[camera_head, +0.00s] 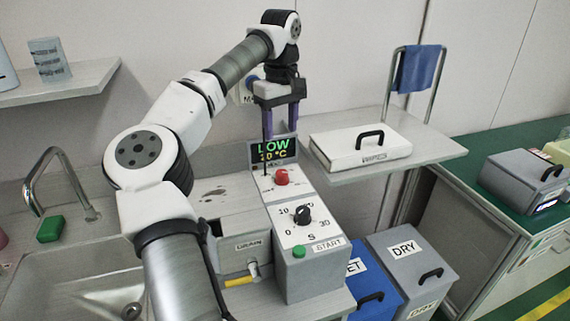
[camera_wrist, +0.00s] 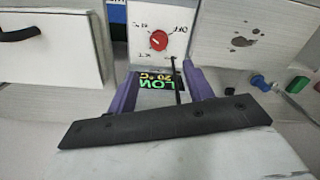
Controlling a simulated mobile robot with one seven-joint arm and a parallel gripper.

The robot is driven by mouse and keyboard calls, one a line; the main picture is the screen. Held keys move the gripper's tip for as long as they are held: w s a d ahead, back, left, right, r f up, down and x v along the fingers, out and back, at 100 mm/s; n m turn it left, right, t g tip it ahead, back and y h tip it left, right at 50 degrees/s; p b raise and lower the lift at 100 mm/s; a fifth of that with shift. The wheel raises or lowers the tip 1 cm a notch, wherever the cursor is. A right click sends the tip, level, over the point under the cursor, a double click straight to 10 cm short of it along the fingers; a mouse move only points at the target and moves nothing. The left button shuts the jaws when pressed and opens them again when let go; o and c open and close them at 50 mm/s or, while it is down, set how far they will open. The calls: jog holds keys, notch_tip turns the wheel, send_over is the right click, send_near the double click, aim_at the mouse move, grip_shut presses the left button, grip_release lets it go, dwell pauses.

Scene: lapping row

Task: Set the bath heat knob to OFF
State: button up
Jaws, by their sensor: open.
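The bath heat knob (camera_head: 281,176) is a red dial on the sloped white face of the grey machine, just below a display (camera_head: 274,151) reading LOW 20 °C. The knob also shows in the wrist view (camera_wrist: 159,40), with an OFF label to its upper right and other small labels around it. I cannot tell for certain which label its pointer faces. My gripper (camera_head: 281,134) has purple fingers, points down and is open and empty above the display end of the machine. In the wrist view its fingers (camera_wrist: 160,72) flank the display, apart from the knob.
A thin dark rod (camera_wrist: 175,80) stands near the display, between the fingers in the wrist view. A black timer knob (camera_head: 302,215) and green START button (camera_head: 299,251) are nearer the front. A white lidded box (camera_head: 340,150) sits on a shelf to the right.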

aim_at(282, 172)
notch_tip(282, 172, down, 12)
jog(key=shift+d+f+p, duration=0.1)
jog(key=shift+f+p, duration=0.05)
jog(key=shift+p, duration=0.65)
jog(key=c, duration=1)
jog(key=shift+o, duration=0.2)
